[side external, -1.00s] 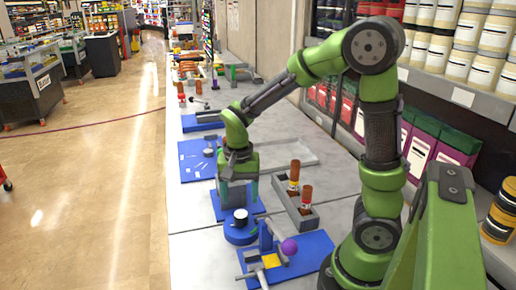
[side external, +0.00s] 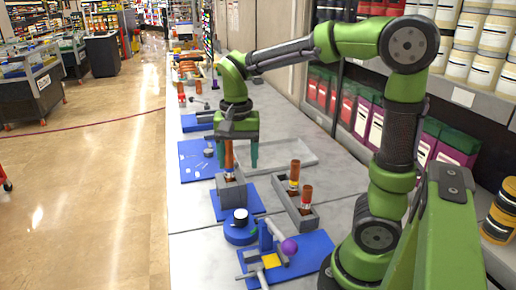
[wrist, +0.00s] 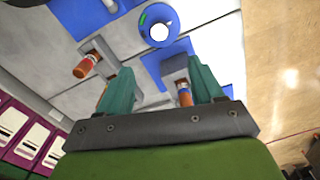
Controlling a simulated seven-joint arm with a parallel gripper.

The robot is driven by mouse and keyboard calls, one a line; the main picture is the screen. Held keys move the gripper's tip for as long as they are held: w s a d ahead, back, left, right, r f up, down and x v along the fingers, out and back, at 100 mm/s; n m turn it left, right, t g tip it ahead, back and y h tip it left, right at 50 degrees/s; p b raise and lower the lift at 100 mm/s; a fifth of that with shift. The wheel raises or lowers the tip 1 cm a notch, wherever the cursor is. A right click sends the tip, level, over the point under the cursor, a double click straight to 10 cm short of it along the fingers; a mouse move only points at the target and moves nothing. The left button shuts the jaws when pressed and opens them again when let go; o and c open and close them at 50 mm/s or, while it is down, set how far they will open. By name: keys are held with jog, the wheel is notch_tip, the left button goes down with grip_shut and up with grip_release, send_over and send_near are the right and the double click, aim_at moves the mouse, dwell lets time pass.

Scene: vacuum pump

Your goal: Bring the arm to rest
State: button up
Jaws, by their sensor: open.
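My gripper (side external: 241,158) is open and empty, its two teal fingers pointing down above the blue mat in the middle of the bench. An orange-brown vial (side external: 229,157) stands upright in a grey block (side external: 231,190) on that mat, below and beside the fingers. In the wrist view, my gripper (wrist: 160,85) has its fingers spread wide, and the vial (wrist: 184,96) shows close to the right finger. From these views I cannot tell whether finger and vial touch.
A grey rack (side external: 296,205) with two more orange-brown vials stands to the right. A blue round holder (side external: 240,232) and a blue plate (side external: 312,250) with a purple ball (side external: 289,247) are in front. Shelves line the right side.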

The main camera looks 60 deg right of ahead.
jog(key=s+a+r+n+t+y, duration=0.2)
jog(key=s+a+n+t, duration=0.4)
jog(key=s+n+t, duration=0.1)
jog(key=shift+s+a+r+n, duration=0.35)
jog(key=shift+s+n, duration=0.15)
jog(key=shift+s, duration=0.1)
